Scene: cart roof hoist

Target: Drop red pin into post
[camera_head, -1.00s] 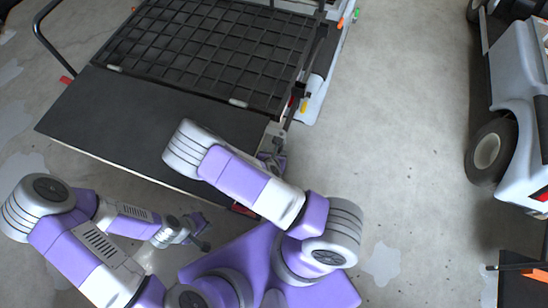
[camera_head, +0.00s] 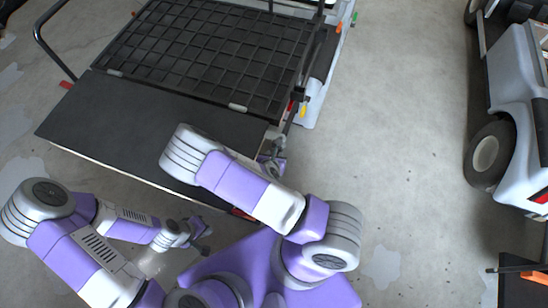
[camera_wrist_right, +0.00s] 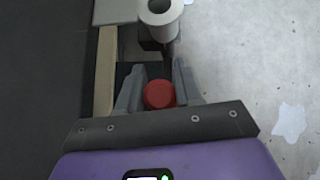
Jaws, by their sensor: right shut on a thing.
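The red pin (camera_wrist_right: 159,94) shows its round red end in the right wrist view, between the two grey fingers of my right gripper (camera_wrist_right: 158,70). The gripper is shut on it. The post (camera_wrist_right: 160,14) is a pale grey upright tube with a dark round hole, just beyond the fingertips and apart from the pin. In the head view my right gripper (camera_head: 274,158) is at the cart's near right corner, partly hidden by my own arm; the pin cannot be made out there. My left gripper (camera_head: 201,241) is off the cart's near edge, small and dark, and its jaws are unclear.
The cart's dark flat deck (camera_head: 150,120) and black grid panel (camera_head: 205,50) fill the upper left. A yellow piece (camera_head: 303,112) sits along the cart's right side. A white vehicle (camera_head: 520,110) stands far right. Bare concrete floor lies between them.

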